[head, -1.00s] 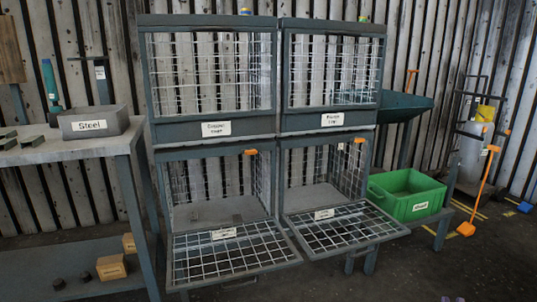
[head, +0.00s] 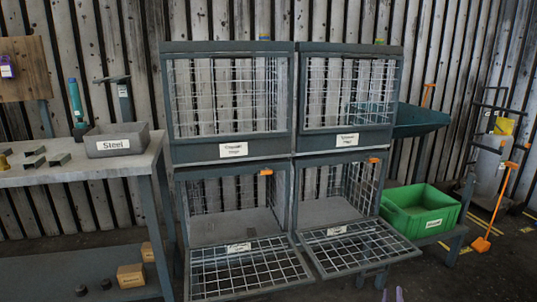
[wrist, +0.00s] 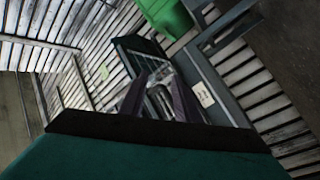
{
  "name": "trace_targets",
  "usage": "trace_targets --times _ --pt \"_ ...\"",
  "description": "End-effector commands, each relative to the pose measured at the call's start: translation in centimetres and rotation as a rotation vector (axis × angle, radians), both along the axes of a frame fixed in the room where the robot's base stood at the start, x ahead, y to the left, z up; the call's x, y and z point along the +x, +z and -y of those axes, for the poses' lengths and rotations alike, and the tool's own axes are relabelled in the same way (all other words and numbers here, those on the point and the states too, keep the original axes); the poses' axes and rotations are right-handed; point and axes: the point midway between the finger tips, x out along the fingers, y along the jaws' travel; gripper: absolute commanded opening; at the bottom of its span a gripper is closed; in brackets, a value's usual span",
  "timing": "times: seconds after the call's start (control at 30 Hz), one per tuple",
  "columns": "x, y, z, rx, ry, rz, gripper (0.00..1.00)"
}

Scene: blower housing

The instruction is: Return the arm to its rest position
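My gripper (wrist: 160,100) shows in the wrist view beyond the dark-edged teal part at the bottom, which looks like my own wrist. Its two dark fingers stand apart, and I see nothing held between them. Behind them the wrist view has a tilted look at a grey frame with a white label and the slatted wall. In the head view only small pale tips show at the bottom edge, right of centre; I cannot tell for certain what they are. The rest of my arm is out of view.
Two stacks of mesh cages (head: 232,110) stand ahead, lower doors (head: 245,270) folded down towards me. A workbench (head: 75,172) with a "Steel" bin (head: 117,145) is on the left. A green crate (head: 420,222) and an orange-handled tool (head: 492,215) are on the right.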

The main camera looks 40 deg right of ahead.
Motion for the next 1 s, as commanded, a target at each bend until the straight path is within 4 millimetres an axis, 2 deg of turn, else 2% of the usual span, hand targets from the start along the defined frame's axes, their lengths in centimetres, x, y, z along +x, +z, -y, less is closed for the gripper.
trace_targets --times 0.03,0.1,0.27,0.47,0.77,1.0 --pt "1.6 0.1 -0.4 0.036 0.014 -0.003 0.30" --pt "3.4 -0.5 -0.8 0.088 0.027 -0.006 0.30" --pt "7.6 -2.1 -2.3 0.209 0.057 -0.025 0.30" --pt "12.4 -4.2 -5.1 0.358 0.091 -0.060 0.30" --pt "18.6 -7.0 -10.8 0.576 0.139 -0.136 0.30" --pt "22.4 -9.0 -16.8 0.742 0.171 -0.220 0.30"
